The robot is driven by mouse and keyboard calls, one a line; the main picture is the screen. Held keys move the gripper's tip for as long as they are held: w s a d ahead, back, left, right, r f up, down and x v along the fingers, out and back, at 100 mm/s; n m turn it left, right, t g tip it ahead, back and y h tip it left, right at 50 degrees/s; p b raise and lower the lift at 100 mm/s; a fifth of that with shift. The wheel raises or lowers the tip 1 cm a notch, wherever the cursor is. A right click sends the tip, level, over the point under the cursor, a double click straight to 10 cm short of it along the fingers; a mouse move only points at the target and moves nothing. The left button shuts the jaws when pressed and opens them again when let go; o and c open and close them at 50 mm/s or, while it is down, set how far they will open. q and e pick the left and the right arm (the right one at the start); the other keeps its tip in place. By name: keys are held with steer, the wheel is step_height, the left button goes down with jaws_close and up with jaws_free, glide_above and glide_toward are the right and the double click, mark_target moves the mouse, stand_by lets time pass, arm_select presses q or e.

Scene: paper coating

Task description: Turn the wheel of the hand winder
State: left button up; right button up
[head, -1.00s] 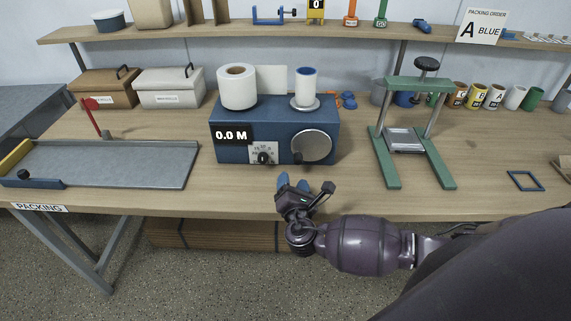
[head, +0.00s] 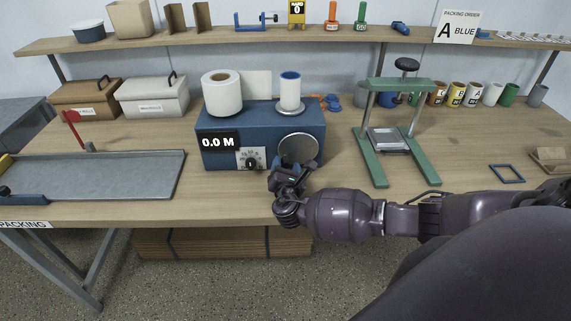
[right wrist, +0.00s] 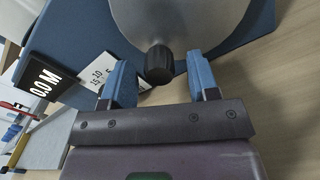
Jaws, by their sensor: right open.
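The hand winder (head: 222,150) is a blue box on the table with a "0.0 M" display and a dial on its front. Its round grey wheel (head: 299,147) is on the front right, partly hidden by my gripper in the head view. The right wrist view shows the wheel (right wrist: 185,22) close up, with a dark knob (right wrist: 159,64) at its lower edge. My right gripper (right wrist: 160,82) is open, its blue fingers on either side of the knob's position, with gaps on both sides. In the head view the right gripper (head: 293,174) is in front of the wheel. My left gripper is not in view.
A white roll (head: 222,94) and a blue-cored spool (head: 290,92) stand on the winder. A green press frame (head: 372,160) stands to the right. A grey tray (head: 110,176) lies to the left. The table front between tray and press is mostly clear.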

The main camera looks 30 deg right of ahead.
steer(key=shift+w+d, duration=0.4)
steer(key=shift+w, duration=0.2)
steer(key=shift+c, duration=0.2)
steer(key=c, duration=0.9)
